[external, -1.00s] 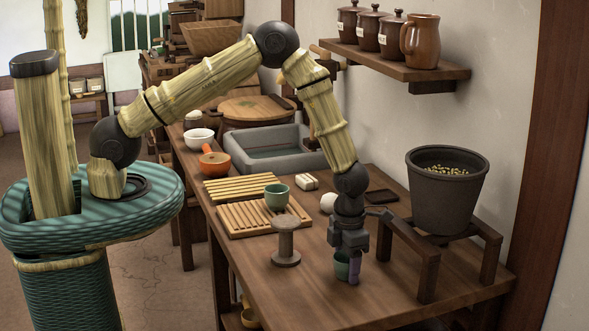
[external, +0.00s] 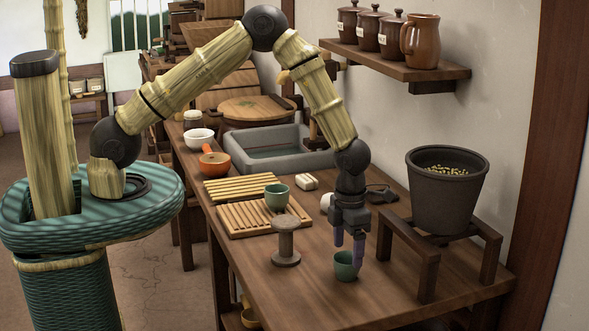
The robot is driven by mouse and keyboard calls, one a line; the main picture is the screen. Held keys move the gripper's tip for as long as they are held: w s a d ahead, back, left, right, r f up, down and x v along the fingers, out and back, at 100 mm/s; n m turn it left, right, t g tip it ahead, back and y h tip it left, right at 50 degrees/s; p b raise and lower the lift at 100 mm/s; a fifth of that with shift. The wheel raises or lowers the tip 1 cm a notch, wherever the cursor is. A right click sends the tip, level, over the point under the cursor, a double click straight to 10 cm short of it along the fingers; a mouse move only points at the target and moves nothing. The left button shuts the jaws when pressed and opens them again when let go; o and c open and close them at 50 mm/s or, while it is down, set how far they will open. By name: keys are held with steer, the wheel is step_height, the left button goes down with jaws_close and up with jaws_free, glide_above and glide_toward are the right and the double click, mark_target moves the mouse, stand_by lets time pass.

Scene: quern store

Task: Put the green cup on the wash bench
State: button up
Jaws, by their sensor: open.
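A small green cup (external: 345,268) stands upright on the wooden bench (external: 310,292), near its front right part. My gripper (external: 349,250) points down just above this cup. Its two purple fingers are apart and hold nothing. One finger overlaps the cup's right edge in the picture, and I cannot tell whether it touches. A second green cup (external: 277,198) sits on a slatted wooden rack (external: 240,224) further back on the same bench.
A grey spool-shaped stand (external: 286,240) is left of my gripper. A dark pot (external: 447,195) on a wooden stand (external: 428,272) is close on the right. A stone basin (external: 240,152), an orange pan (external: 215,163) and a white bowl (external: 199,139) are further back. The bench's front is clear.

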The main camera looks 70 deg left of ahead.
step_height(320, 180, up, 7)
stand_by(0.6)
steer(key=shift+r, duration=0.1)
steer(key=s+a+r+m+t, duration=0.1)
steer(key=s+a+r+m, duration=0.2)
steer(key=m, duration=0.9)
steer(key=s+a+r+m, duration=0.4)
steer(key=s+a+m, duration=0.4)
steer(key=m, duration=0.4)
steer(key=s+a+r+m+t, duration=0.1)
steer(key=s+a+r+m, duration=0.3)
steer(key=m, duration=0.8)
steer(key=s+a, duration=0.2)
steer(key=a, duration=0.1)
steer(key=shift+t, duration=0.3)
